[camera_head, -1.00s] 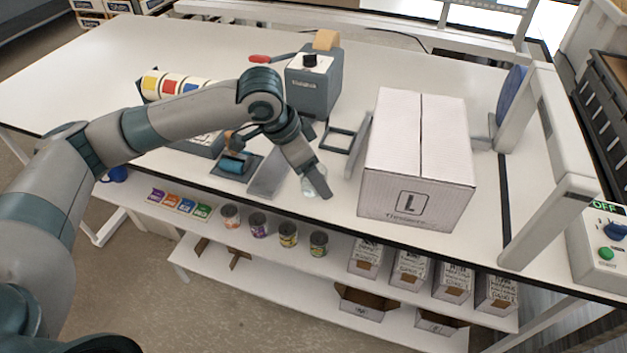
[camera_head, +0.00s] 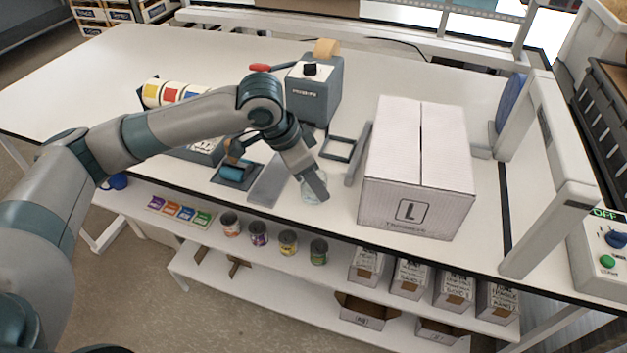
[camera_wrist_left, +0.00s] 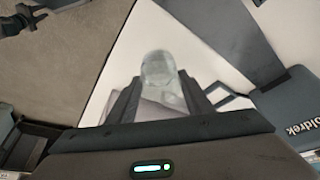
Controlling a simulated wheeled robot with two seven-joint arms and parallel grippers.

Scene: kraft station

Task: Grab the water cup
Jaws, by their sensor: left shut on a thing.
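The water cup (camera_head: 312,193) is a small clear cup near the front edge of the white table, left of the big box. My left gripper (camera_head: 314,184) reaches down to it and partly hides it in the head view. In the left wrist view the cup (camera_wrist_left: 158,69) shows between the two dark fingers of my left gripper (camera_wrist_left: 160,88), which is shut on it. Whether its base touches the table is hard to tell. My right gripper is not in either view.
A large white box (camera_head: 415,165) marked L stands right of the cup. A grey machine (camera_head: 313,92) stands behind, and a flat grey plate (camera_head: 268,180) lies left of the cup. The table's front edge is close. A shelf with cans (camera_head: 288,242) is below.

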